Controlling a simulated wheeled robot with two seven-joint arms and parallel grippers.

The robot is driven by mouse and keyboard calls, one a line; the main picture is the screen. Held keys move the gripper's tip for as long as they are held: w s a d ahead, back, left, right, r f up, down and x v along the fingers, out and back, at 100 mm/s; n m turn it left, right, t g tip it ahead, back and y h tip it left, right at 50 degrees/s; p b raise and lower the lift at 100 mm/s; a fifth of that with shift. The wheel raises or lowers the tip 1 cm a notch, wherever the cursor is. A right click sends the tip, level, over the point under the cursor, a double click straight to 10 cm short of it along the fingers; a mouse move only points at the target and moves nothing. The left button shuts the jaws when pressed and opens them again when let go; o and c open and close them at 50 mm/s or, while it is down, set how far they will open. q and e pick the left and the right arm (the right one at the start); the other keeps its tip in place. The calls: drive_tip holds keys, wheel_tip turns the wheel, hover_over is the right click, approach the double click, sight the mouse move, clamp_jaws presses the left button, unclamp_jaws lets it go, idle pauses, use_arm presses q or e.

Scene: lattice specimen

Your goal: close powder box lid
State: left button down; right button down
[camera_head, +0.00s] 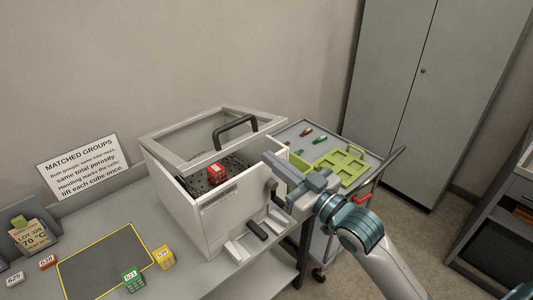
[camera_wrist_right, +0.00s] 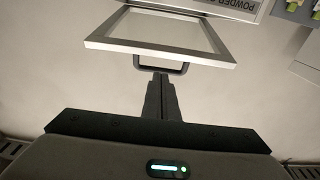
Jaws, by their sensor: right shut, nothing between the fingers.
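The white powder box (camera_head: 180,205) stands on the bench in the head view. Its framed, see-through lid (camera_head: 163,145) is raised, with a gap in front through which the perforated floor and a red cube (camera_head: 216,173) show. A dark handle (camera_head: 235,120) sits on the lid. In the right wrist view the lid frame (camera_wrist_right: 160,51) and handle (camera_wrist_right: 160,69) are just beyond my fingertips. My right gripper (camera_head: 268,158) is shut and empty at the box's right side, close to the lid. Whether it touches the lid is unclear. My left gripper is out of view.
A grey cart (camera_head: 300,128) with a green rack (camera_head: 341,168) stands right of the box. A yellow-edged dark mat (camera_head: 105,262), green cube (camera_head: 131,280) and yellow cube (camera_head: 164,257) lie on the bench at left. A grey cabinet (camera_head: 400,90) stands behind.

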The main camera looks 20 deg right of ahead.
drive_tip(key=f+p+x, duration=0.1)
drive_tip(key=p+x, duration=0.3)
drive_tip(key=x, duration=0.5)
drive_tip(key=shift+r, duration=0.5)
drive_tip(key=shift+w, duration=0.1)
